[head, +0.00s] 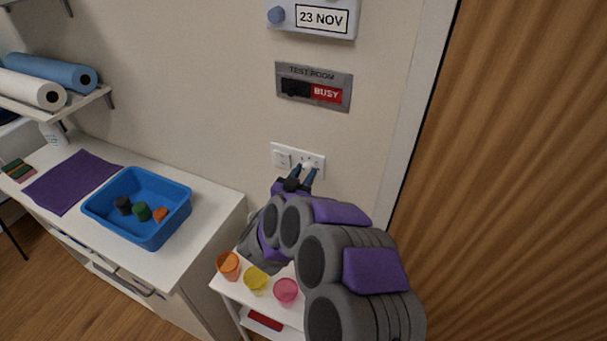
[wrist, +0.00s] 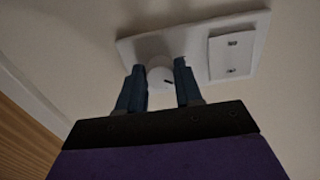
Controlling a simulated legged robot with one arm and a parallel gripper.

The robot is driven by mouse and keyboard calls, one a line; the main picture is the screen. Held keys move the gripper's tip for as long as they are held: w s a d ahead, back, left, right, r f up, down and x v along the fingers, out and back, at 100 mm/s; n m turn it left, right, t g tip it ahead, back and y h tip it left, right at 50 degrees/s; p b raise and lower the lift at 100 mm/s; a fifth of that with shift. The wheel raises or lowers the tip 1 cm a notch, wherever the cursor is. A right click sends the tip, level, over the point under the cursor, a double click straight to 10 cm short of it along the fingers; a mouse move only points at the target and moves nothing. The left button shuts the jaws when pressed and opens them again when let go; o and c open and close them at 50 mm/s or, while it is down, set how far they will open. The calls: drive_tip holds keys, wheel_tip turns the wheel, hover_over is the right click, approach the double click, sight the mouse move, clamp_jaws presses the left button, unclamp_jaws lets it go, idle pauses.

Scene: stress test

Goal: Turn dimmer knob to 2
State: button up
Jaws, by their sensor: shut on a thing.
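The white wall plate (head: 281,149) is on the wall in the head view, with a square switch on its left and the dimmer knob (head: 307,167) on its right. In the wrist view the plate (wrist: 195,50) shows from below, with the round white knob (wrist: 160,76) between my fingers. My gripper (head: 303,172) is at the knob; in the wrist view my gripper (wrist: 160,82) has one blue finger on each side of it, shut on it. A dark mark shows on the knob. The number it points to cannot be read.
A "TEST ROOM" sign (head: 314,87) with red BUSY hangs above the plate. A wooden door (head: 500,180) with a white frame is at right. A blue tray (head: 180,215) sits on the left counter. A small white cart (head: 222,285) with several coloured cups stands below.

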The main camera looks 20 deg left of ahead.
drive_tip(key=shift+a, duration=0.1)
drive_tip(key=o, duration=1)
drive_tip(key=shift+o, duration=0.2)
drive_tip(key=shift+s, duration=0.1)
drive_tip(key=s+a+p, duration=0.1)
drive_tip(key=s+p, duration=0.1)
drive_tip(key=s, duration=1.5)
drive_tip(key=shift+a, duration=0.25)
